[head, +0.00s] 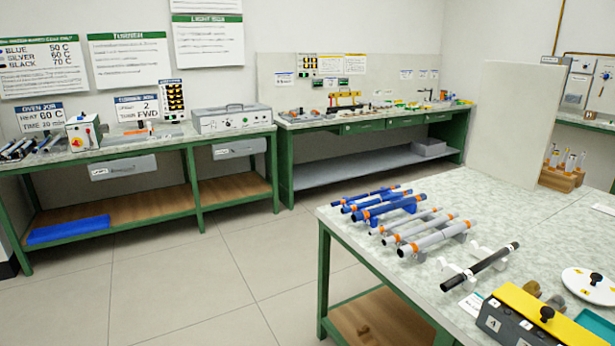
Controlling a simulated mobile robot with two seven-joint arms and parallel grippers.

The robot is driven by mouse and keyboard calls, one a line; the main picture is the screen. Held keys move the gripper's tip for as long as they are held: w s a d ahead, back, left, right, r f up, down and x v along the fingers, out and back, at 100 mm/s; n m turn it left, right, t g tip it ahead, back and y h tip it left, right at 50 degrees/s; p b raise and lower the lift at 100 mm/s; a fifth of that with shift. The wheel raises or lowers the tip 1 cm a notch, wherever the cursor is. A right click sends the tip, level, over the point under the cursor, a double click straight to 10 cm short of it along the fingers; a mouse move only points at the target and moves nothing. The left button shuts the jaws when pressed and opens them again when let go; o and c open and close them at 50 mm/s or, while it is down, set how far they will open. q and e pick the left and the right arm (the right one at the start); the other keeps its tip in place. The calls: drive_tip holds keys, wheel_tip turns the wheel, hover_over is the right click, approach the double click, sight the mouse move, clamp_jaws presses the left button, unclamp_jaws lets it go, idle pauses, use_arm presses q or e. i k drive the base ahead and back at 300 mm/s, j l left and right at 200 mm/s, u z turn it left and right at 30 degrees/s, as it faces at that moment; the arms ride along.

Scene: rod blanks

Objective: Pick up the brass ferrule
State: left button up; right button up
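I cannot make out a brass ferrule for certain. Small items on the far bench (345,115) are too small to identify. Neither of my grippers shows in the head view.
Blue rods (375,209), grey rods (436,238) and a black rod (480,267) lie on holders on the near table. A yellow-topped box (530,310), a white disc (592,284) and a teal tray (597,325) stand at front right. Open floor (200,270) lies left.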

sight(532, 287)
drive_tip(key=i, duration=0.4)
drive_tip(key=i+j+z, duration=0.1)
drive_tip(key=i+z, duration=0.25)
drive_tip(key=i+j+z, duration=0.2)
drive_tip(key=z, duration=0.15)
